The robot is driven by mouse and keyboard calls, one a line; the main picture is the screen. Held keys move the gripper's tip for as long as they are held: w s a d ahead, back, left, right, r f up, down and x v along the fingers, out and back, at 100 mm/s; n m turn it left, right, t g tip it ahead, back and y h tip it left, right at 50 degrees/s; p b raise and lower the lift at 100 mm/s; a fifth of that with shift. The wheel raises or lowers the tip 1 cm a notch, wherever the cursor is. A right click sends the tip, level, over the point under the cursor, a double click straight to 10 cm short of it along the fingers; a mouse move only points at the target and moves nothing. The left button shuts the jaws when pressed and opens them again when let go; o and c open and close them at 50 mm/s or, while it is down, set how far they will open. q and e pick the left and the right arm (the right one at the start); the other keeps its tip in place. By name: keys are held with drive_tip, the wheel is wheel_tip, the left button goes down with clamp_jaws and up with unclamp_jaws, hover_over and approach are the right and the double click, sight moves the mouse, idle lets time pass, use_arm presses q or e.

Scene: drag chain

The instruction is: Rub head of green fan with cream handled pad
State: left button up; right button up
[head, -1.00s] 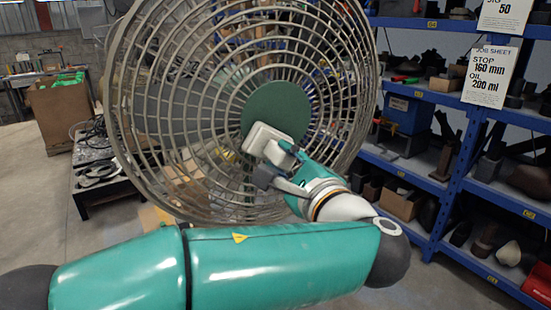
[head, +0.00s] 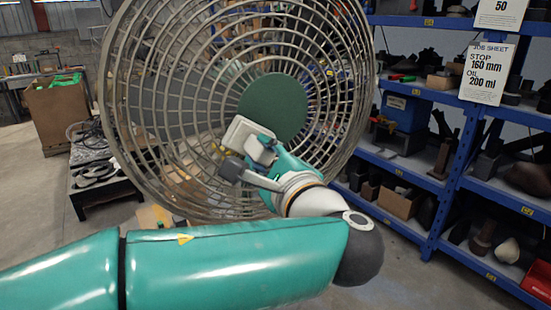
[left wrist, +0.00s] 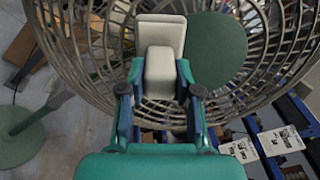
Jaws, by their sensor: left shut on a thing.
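The fan's head is a large round wire cage (head: 172,185) with a green disc (head: 275,105) at its centre. My left gripper (head: 258,163) is in front of the cage, below and left of the disc. It is shut on the cream handled pad (head: 240,133). In the left wrist view the pad (left wrist: 161,32) stands upright between the fingers (left wrist: 160,95), its flat face toward the cage and beside the green disc (left wrist: 217,50). I cannot tell whether the pad touches the cage. My right gripper is not in view.
Blue shelving (head: 453,175) with dark parts and job sheets stands at the right. A low dark table (head: 98,190) and a cardboard box (head: 57,115) are at the left. The fan's green base (left wrist: 22,138) shows in the left wrist view.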

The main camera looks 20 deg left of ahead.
use_arm(q)
drive_tip(key=shift+s, duration=0.15)
drive_tip(key=shift+v, duration=2.7)
drive_tip(key=shift+d, duration=0.1)
drive_tip(key=v, duration=0.3)
